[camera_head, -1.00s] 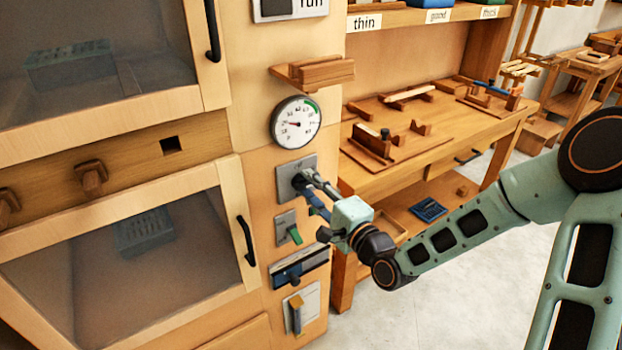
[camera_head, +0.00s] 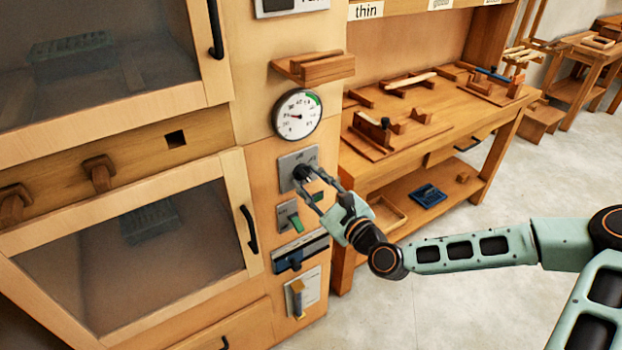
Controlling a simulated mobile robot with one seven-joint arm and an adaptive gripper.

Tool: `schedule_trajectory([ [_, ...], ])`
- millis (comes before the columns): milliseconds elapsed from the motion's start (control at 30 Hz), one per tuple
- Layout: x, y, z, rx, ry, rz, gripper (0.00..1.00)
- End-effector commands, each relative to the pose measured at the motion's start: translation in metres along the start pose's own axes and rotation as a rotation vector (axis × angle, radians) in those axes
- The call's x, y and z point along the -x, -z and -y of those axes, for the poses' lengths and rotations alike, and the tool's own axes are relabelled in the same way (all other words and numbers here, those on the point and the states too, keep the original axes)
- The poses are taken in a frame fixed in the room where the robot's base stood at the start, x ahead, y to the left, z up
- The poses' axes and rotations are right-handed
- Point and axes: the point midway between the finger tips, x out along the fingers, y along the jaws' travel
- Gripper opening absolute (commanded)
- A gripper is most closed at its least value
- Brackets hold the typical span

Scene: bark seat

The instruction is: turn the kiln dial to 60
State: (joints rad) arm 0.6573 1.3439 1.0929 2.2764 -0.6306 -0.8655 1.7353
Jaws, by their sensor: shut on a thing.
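The kiln dial (camera_head: 301,172) is a dark round knob on a grey metal plate (camera_head: 289,160) on the wooden kiln front. My gripper (camera_head: 308,176) reaches it from the lower right, and its fingertips are shut on the knob. The fingers cover part of the knob, and its pointer and scale are too small to read. Above the plate is a round white gauge (camera_head: 298,126) with a green arc at its upper right. Its red needle points to the left; the exact reading is unclear.
A small wooden shelf (camera_head: 325,70) juts out above the gauge.

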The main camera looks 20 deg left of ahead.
Motion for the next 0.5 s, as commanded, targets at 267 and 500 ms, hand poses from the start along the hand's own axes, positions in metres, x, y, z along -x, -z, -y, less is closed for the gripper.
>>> schedule_trajectory([
  [267,-0.0006,-0.0019,0.0003,-0.250,0.008,0.007,0.06],
  [500,-0.0006,-0.0026,-0.0009,-0.413,0.008,0.006,0.06],
])
